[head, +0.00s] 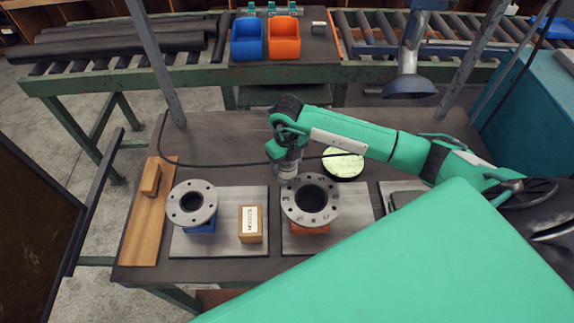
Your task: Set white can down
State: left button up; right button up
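My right gripper (287,157) hangs down at the end of the green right arm, near the middle of the table, just behind the right grey flange. A small pale cylinder, which I take for the white can (288,170), shows at its tip. The fingers are hard to make out, but they appear closed around it. The can looks upright. Its base lies close to the flange's back edge in the picture; I cannot tell whether it touches anything. My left gripper is not in view.
Two bolt-holed flanges, left (192,203) and right (311,200), stand above grey plates. A labelled wooden block (250,225) stands between them. A round pale-topped thing (343,164) sits behind. A wooden board (144,222) lies at left. The table's back left (222,135) has free room.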

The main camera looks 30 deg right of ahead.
jog(key=c, duration=0.9)
jog(key=shift+r, duration=0.1)
